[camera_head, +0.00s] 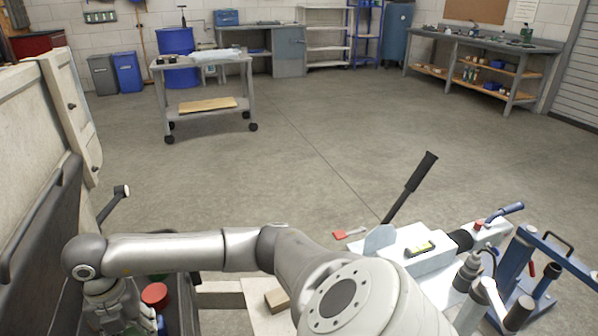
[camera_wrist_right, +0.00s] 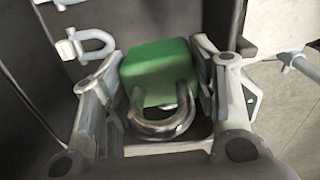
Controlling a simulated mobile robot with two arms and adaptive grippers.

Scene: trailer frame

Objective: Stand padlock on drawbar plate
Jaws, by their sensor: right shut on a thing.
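The padlock (camera_wrist_right: 160,72) has a green body and a silver shackle. In the right wrist view it sits between the two fingers of my right gripper (camera_wrist_right: 160,95), which is shut on it. The shackle points toward the bottom of that picture. In the head view an arm of mine reaches across to the dark open box at the left, and its wrist end (camera_head: 110,303) is inside the box. The padlock cannot be made out there. The pale drawbar assembly (camera_head: 432,262) is at the lower right; which surface is the plate is unclear. My left gripper is not in view.
A dark box (camera_head: 45,235) at the left holds a red round thing (camera_head: 154,296). Pale D-shackles (camera_wrist_right: 92,45) are beside the padlock. A black lever (camera_head: 410,187) and a blue jack stand (camera_head: 550,270) rise by the drawbar. The floor beyond is clear up to a wheeled cart (camera_head: 205,68).

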